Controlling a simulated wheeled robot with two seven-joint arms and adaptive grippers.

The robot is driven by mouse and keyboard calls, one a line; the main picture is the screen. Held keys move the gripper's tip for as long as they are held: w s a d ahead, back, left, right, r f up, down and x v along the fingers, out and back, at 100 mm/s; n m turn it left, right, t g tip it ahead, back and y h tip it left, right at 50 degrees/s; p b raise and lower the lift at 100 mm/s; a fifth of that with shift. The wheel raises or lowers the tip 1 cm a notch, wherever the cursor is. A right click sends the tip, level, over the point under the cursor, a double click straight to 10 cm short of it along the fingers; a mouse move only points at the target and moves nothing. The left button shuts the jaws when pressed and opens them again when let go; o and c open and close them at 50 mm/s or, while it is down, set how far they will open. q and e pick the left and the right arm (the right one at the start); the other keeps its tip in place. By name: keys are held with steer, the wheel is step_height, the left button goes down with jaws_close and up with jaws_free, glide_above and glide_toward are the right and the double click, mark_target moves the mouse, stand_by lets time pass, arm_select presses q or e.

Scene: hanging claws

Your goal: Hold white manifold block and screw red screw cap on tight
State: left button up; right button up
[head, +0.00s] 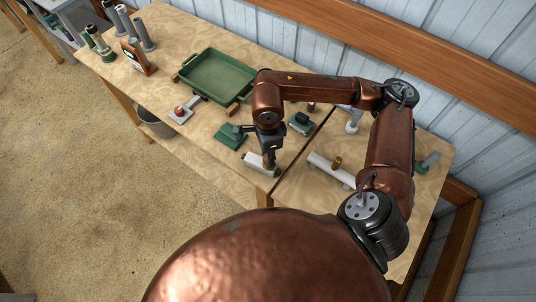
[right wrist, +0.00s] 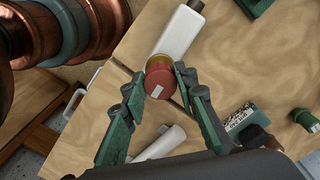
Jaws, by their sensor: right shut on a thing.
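My right gripper (head: 270,165) points down near the front edge of the table. In the right wrist view its fingers (right wrist: 158,82) are shut on the red screw cap (right wrist: 160,84), which has a brass-coloured rim. A white body with a dark end (right wrist: 178,34) lies just behind the cap; I cannot tell whether they touch. It also shows in the head view (head: 254,160), left of the gripper. A long white bar, apparently the manifold block (head: 322,168), lies to the right with an upright brass port (head: 337,161). My left gripper is not in view.
A green tray (head: 217,77) stands at the back left. A green base (head: 231,136) and a grey-green box (head: 301,123) lie beyond the gripper. A red-topped grey device (head: 180,113) is further left. A dark seam splits the tabletop (head: 200,145).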

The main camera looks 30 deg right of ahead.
steer(key=shift+f+b, duration=0.8)
steer(key=shift+f, duration=0.25)
steer(key=o, duration=1.1)
steer(key=shift+c, duration=0.2)
steer(key=shift+r, duration=0.2)
step_height(320, 180, up, 12)
steer(key=shift+f, duration=0.15)
